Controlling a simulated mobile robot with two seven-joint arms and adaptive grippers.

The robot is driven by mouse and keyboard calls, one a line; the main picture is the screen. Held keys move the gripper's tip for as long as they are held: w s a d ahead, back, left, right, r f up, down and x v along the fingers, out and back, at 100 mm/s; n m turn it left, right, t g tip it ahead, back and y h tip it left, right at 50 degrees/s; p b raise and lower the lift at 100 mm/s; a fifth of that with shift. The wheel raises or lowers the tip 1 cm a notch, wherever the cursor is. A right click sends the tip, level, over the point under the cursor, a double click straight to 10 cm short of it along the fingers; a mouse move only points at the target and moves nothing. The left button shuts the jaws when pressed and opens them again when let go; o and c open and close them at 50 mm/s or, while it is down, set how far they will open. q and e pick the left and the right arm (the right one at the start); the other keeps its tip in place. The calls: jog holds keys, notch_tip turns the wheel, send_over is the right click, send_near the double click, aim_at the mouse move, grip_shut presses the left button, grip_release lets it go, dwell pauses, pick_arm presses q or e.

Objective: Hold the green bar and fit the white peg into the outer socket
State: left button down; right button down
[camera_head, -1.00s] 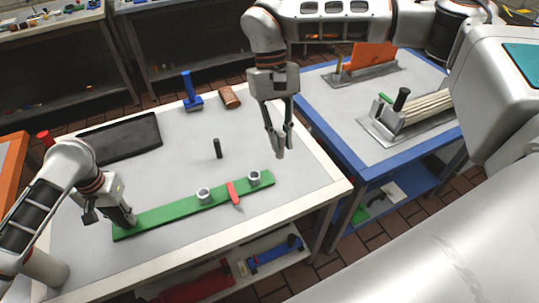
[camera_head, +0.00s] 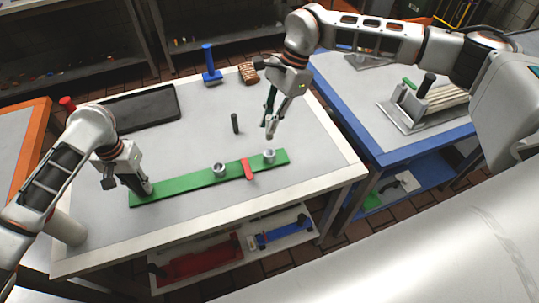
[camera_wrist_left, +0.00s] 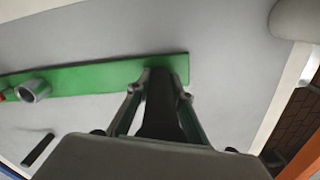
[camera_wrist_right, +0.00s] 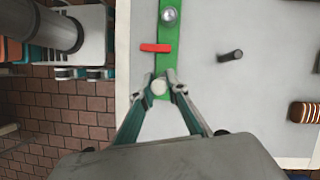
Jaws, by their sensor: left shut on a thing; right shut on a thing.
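The green bar (camera_head: 185,183) lies on the grey-topped table. It carries two grey ring sockets, an inner one (camera_head: 219,170) and an outer one (camera_head: 269,156) near its right end. My left gripper (camera_head: 143,188) is shut on the bar's left end; the left wrist view shows its fingers (camera_wrist_left: 160,78) there. My right gripper (camera_head: 271,122) is shut on the white peg (camera_wrist_right: 158,87) and points down above the outer socket. The peg looks apart from the socket in the head view. In the right wrist view the peg and fingers hide the outer socket.
A red piece (camera_head: 247,169) lies across the bar between the sockets. A black tray (camera_head: 145,107), a blue tool (camera_head: 211,65) and a brown ridged block (camera_head: 248,73) are at the back. A blue table (camera_head: 370,145) stands at the right.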

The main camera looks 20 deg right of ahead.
notch_tip(320, 180, down, 10)
jog(key=shift+r, duration=0.2)
jog(key=shift+f, duration=0.1)
dwell(0.3)
jog(key=c, duration=2)
grip_release()
jog(key=v, duration=1.2)
pick_arm(q)
jog(key=c, duration=1.6)
grip_release()
jog(key=shift+c, duration=0.2)
